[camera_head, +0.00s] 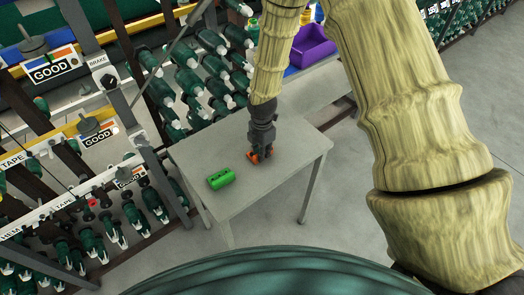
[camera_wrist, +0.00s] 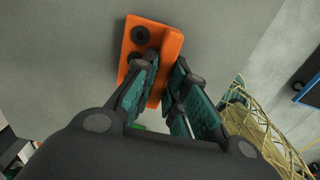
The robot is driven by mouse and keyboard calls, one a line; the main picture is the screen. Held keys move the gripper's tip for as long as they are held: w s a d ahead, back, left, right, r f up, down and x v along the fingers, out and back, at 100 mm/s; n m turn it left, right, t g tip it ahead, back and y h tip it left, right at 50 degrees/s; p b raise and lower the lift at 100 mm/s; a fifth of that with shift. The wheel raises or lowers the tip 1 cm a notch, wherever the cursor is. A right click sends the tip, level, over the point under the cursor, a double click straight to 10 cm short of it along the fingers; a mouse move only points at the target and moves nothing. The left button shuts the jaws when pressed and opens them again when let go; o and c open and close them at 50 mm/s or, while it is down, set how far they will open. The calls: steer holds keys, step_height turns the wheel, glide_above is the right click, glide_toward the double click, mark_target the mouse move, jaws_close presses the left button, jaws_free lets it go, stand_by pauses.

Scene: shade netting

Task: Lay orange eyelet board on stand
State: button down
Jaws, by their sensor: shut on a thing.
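The orange eyelet board (camera_head: 254,157) is at the middle of the grey table (camera_head: 205,157), low under my gripper (camera_head: 262,153). In the wrist view the board (camera_wrist: 138,32) shows a flat face with dark round eyelets and a raised orange edge along its right side. My gripper (camera_wrist: 161,76) is shut on that edge, with a finger on each side. The board is at or just above the tabletop; I cannot tell whether it touches. I cannot tell for sure which thing is the stand.
A green block (camera_head: 221,179) lies on the table, left of the board. A purple bin (camera_head: 312,45) stands behind the table at the right. Racks of green spools (camera_head: 188,82) and signs reading GOOD (camera_head: 52,68) line the left. The table's right part is clear.

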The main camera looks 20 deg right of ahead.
steer(key=shift+f, duration=0.25)
steer(key=shift+f, duration=0.1)
steer(key=c, duration=1.5)
jaws_free()
steer(key=shift+o, duration=0.2)
step_height(320, 180, up, 12)
steer(key=b, duration=0.3)
